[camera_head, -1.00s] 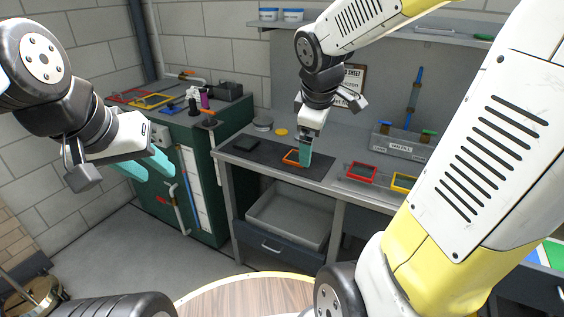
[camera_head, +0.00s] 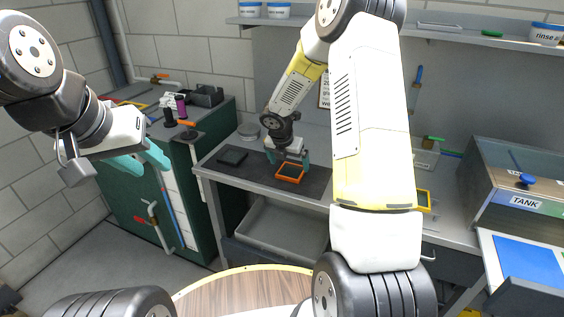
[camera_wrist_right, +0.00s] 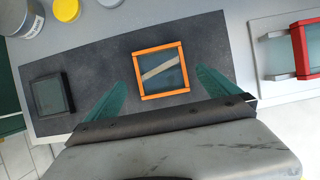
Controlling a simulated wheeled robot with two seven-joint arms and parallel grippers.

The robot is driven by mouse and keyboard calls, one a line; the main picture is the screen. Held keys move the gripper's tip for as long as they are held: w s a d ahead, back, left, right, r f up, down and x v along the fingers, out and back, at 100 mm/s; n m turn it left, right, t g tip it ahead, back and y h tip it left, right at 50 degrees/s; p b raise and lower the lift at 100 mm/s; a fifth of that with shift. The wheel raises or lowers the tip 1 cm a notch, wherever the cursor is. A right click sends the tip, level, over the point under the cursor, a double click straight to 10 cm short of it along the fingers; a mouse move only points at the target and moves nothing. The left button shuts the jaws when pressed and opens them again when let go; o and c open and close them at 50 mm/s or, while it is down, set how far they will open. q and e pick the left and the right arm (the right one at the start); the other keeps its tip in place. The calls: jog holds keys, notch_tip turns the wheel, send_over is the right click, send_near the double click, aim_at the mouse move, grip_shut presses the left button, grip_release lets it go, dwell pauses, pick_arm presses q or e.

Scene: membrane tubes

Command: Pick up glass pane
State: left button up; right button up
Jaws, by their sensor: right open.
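An orange square frame (camera_head: 290,173) lies flat on a dark mat on the bench. In the right wrist view the orange frame (camera_wrist_right: 161,92) surrounds a grey-green, glassy square (camera_wrist_right: 165,80) crossed by a pale diagonal strip. I cannot tell whether this square is a separate pane. My right gripper (camera_head: 288,160) is open over the mat, just behind the frame in the head view. In the wrist view its teal fingers (camera_wrist_right: 160,78) stand either side of the frame, apart from it. My left gripper (camera_head: 154,169) is open and empty, away from the bench.
A dark square block (camera_wrist_right: 52,95) lies on the mat (camera_wrist_right: 95,65), left of the frame. A red frame (camera_wrist_right: 305,48) sits on a pale tray to the right. Round lidded containers (camera_wrist_right: 66,9) stand behind. A box marked TANK (camera_head: 525,202) is at the far right.

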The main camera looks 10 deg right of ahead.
aim_at(291, 171)
jog(key=shift+x, duration=1.9)
jog(key=shift+f, duration=0.1)
jog(key=shift+c, duration=0.4)
jog(key=c, duration=1.4)
